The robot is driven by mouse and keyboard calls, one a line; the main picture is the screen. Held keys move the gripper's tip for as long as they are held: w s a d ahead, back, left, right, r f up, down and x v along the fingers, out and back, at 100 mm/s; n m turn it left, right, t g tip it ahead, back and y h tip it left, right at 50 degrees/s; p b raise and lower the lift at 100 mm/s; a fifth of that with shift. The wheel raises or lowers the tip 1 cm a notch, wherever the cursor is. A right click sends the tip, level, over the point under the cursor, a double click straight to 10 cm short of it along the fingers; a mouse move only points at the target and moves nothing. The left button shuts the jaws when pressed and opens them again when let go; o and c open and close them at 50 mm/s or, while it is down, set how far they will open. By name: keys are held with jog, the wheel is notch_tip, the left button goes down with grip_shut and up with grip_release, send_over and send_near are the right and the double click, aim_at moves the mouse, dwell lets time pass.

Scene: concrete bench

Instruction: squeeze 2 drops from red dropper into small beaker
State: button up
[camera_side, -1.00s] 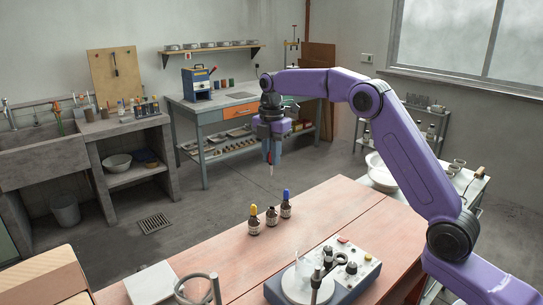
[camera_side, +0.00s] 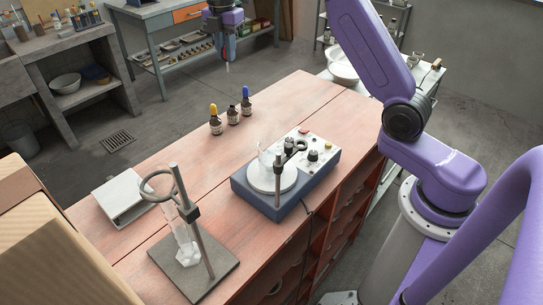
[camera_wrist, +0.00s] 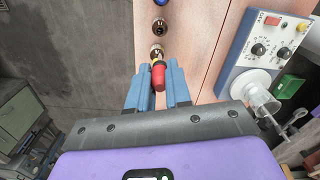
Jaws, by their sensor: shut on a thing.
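My gripper (camera_side: 227,50) is shut on the red dropper and holds it in the air above and behind the bottles in the side view. Its pale tip (camera_side: 228,67) points down below the blue fingers. In the wrist view the red bulb (camera_wrist: 158,77) sits between the fingertips (camera_wrist: 158,85). A clear glass beaker (camera_side: 266,158) stands on the white plate of the blue stirrer (camera_side: 262,197). It also shows in the wrist view (camera_wrist: 262,98), to the right of my gripper. The beaker's contents cannot be made out.
Three brown bottles stand in a row: yellow-topped (camera_side: 215,122), open dark-necked (camera_side: 233,116) and blue-topped (camera_side: 246,103). A ring stand (camera_side: 190,225) with a glass cylinder (camera_side: 185,243) stands front left, near a white flat device (camera_side: 123,201). The bench between bottles and stirrer is clear.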

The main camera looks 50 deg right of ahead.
dwell(0.3)
jog(key=s+a+r+n, duration=0.2)
jog(key=s+a, duration=0.4)
jog(key=s, duration=0.3)
jog(key=s+a+r+n, duration=0.2)
jog(key=s+a, duration=0.4)
jog(key=s, duration=0.3)
jog(key=s+f+n, duration=0.2)
jog(key=s+f, duration=0.3)
jog(key=s, duration=0.4)
jog(key=shift+s+a, duration=0.15)
jog(key=shift+a, duration=0.25)
jog(key=shift+f, duration=0.1)
grip_shut()
